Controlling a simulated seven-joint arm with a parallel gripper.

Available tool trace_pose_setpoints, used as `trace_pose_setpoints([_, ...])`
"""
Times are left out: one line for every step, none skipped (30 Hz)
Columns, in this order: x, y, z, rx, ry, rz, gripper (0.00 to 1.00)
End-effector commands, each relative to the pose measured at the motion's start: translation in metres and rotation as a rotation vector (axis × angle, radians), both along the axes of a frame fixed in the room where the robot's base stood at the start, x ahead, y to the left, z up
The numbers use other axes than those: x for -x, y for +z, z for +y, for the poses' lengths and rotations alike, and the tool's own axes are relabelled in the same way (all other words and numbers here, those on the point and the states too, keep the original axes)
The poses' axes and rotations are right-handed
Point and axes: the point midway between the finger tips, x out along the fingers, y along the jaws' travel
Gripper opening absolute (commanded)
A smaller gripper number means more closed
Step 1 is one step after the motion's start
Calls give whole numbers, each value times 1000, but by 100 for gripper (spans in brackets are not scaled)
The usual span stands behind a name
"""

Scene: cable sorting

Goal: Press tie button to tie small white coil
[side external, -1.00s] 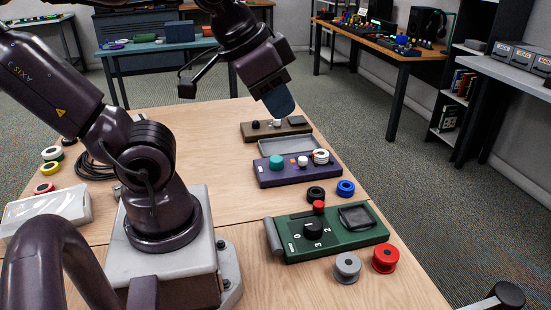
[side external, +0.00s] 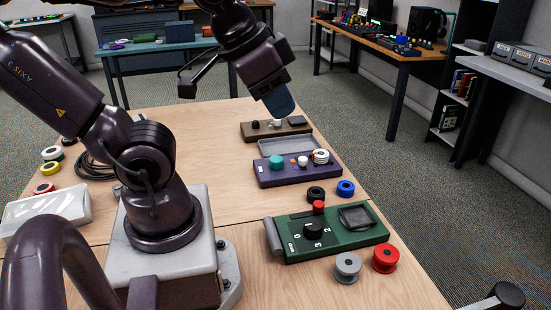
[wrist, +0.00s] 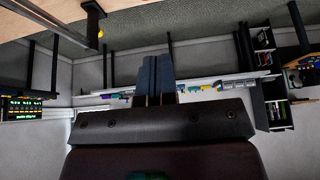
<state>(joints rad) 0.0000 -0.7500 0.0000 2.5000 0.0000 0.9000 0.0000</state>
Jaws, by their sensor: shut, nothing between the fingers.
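A purple device (side external: 290,176) stands on the table, right of the middle in the side view. It carries a teal round knob (side external: 276,162), a small orange-red button (side external: 293,162) and a white button (side external: 303,161). A small white coil (side external: 321,156) sits at its right end. No label reading "tie" can be made out. My gripper (side external: 281,104) is raised above the far end of the table, with its blue fingers together and empty. In the wrist view my gripper (wrist: 155,72) points towards the room, and no coil or button can be made out there.
A brown device (side external: 272,134) stands behind the purple one. The table's middle is clear.

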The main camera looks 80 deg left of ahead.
Motion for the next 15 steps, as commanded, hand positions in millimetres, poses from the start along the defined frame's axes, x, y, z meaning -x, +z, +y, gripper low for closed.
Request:
trace_pose_setpoints([0, 0, 0, 0, 0, 0, 0])
trace_pose_setpoints([0, 0, 0, 0, 0, 0, 0])
trace_pose_setpoints([0, 0, 0, 0, 0, 0, 0])
trace_pose_setpoints([0, 0, 0, 0, 0, 0, 0])
trace_pose_setpoints([0, 0, 0, 0, 0, 0, 0])
trace_pose_setpoints([0, 0, 0, 0, 0, 0, 0])
trace_pose_setpoints([0, 0, 0, 0, 0, 0, 0])
trace_pose_setpoints([0, 0, 0, 0, 0, 0, 0])
trace_pose_setpoints([0, 0, 0, 0, 0, 0, 0])
trace_pose_setpoints([0, 0, 0, 0, 1, 0, 0])
trace_pose_setpoints([0, 0, 1, 0, 6, 0, 0])
trace_pose_setpoints([0, 0, 3, 0, 16, 3, 0])
trace_pose_setpoints([-1, -2, 5, 0, 27, 10, 0])
trace_pose_setpoints([-1, -5, 8, 1, 42, 24, 0])
trace_pose_setpoints([-2, -10, 14, 4, 68, 50, 0])
